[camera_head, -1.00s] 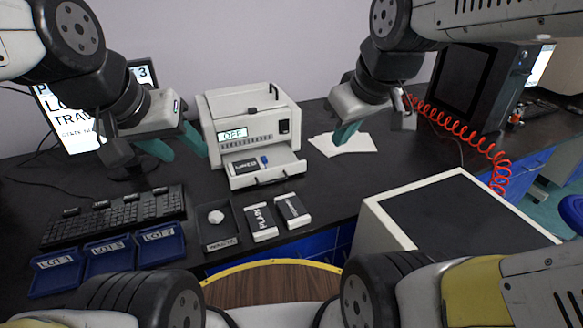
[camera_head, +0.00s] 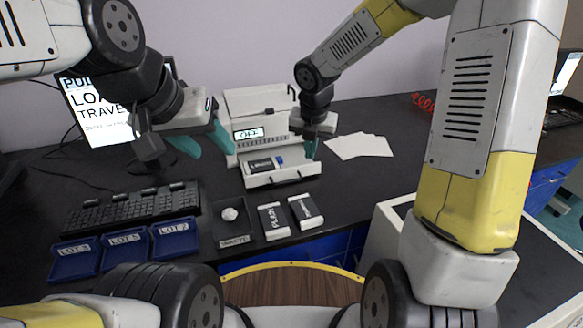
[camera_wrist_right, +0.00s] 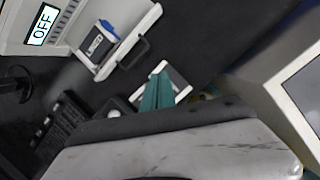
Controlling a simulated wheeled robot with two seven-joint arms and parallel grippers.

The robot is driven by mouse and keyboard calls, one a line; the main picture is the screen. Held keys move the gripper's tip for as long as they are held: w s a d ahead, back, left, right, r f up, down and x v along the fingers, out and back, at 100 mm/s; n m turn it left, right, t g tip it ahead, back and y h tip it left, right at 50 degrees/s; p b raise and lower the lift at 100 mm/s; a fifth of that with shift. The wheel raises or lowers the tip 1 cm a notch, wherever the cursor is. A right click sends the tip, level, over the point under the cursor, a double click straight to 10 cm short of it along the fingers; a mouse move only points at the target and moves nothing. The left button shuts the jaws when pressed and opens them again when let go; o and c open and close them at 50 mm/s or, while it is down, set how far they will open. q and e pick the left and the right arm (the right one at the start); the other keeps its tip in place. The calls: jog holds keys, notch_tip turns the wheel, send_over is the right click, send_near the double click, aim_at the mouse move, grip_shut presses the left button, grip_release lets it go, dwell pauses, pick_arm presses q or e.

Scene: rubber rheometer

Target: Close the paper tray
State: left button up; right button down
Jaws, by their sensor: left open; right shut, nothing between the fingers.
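The white printer (camera_head: 262,112) stands at the back of the dark bench, its display reading OFF. Its paper tray (camera_head: 300,177) is pulled out at the front, with a dark labelled cartridge (camera_head: 262,165) and a small blue piece in it. The tray front also shows in the right wrist view with its black handle (camera_wrist_right: 133,52). My right gripper (camera_head: 311,150) is shut and empty beside the tray's right end; whether it touches is not clear. Its teal fingers (camera_wrist_right: 158,92) are together in the wrist view. My left gripper (camera_head: 208,147) is open and empty, left of the printer.
Two labelled blocks (camera_head: 305,211) and a dark waste tray (camera_head: 222,208) lie in front of the printer. A keyboard (camera_head: 130,208) and blue lot trays (camera_head: 125,252) are at left. White sheets (camera_head: 358,146) lie at right. A white box stands front right.

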jog(key=w+a+f+n, duration=0.1)
jog(key=f+n, duration=0.1)
jog(key=f, duration=0.3)
jog(key=w+a+f+n, duration=0.2)
jog(key=f, duration=0.3)
jog(key=w+a+f+n, duration=0.2)
jog(key=f, duration=0.3)
jog(key=shift+f+n+g+y, duration=0.15)
jog(key=shift+n+g+y, duration=0.15)
jog(key=shift+y, duration=0.1)
